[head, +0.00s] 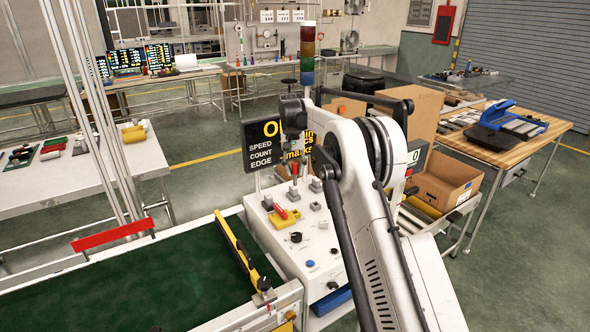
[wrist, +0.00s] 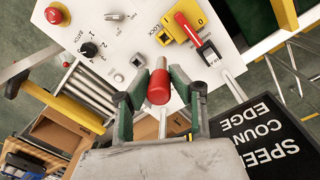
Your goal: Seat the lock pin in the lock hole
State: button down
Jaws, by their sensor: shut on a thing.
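The lock pin (wrist: 158,88) has a red cylindrical grip and a short grey tip. It is between the dark green fingers of my gripper (wrist: 159,92), which is shut on it. In the wrist view, the yellow lock plate (wrist: 172,27) lies up and to the right of the pin, with a red switch handle (wrist: 188,28) across it. The pin looks apart from the plate. I cannot make out the lock hole clearly. In the head view, the yellow lock plate (head: 285,220) is on the white control panel (head: 318,246), below my gripper.
A red emergency button (wrist: 54,15), a black batch knob (wrist: 88,50) and other small controls stand on the panel. A black display (wrist: 262,135) is close at the right of my gripper. The green conveyor belt (head: 150,285) lies left of the panel.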

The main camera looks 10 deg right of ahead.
aim_at(294, 174)
jog(key=shift+f+b, duration=1.3)
jog(key=shift+f, duration=1.2)
jog(key=shift+f+b, duration=3.35)
jog(key=shift+f, duration=1.7)
